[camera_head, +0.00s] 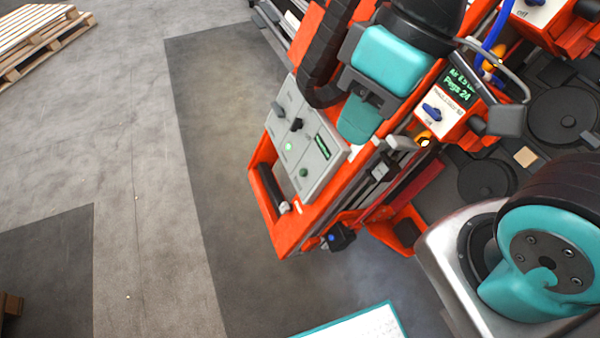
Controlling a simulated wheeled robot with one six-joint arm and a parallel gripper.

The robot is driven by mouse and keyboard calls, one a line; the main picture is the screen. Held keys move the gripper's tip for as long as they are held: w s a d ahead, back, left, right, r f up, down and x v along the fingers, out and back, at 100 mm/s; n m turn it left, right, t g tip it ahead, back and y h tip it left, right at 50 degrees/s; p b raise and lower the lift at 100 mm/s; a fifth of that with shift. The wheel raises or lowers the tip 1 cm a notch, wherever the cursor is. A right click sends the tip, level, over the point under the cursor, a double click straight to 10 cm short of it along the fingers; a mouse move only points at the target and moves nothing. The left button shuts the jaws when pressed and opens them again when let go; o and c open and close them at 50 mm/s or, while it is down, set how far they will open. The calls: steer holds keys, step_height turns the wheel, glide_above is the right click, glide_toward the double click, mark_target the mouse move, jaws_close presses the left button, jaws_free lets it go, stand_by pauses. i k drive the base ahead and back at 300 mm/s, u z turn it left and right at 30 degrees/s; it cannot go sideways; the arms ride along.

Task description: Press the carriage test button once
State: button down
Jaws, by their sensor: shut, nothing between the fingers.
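A grey control panel (318,174) is mounted on the orange machine in the middle of the view. It carries a small round green button (303,172), a brighter green round spot (288,146), black knobs and a small display. The labels are too small to read, so I cannot tell which one is the carriage test button. My gripper (356,122), teal and dark grey, is shut and empty. It overlaps the panel's upper right edge in the picture, apart from the green button; whether it touches the panel is unclear.
A black ribbed hose (322,62) runs beside the panel's upper edge. A switch box with a blue knob (434,110) and a green-text display (461,86) stand at right.

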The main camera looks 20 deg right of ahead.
mark_target(302, 171)
steer(key=z, duration=3.6)
steer(key=k, duration=2.3)
steer(key=u, duration=1.95)
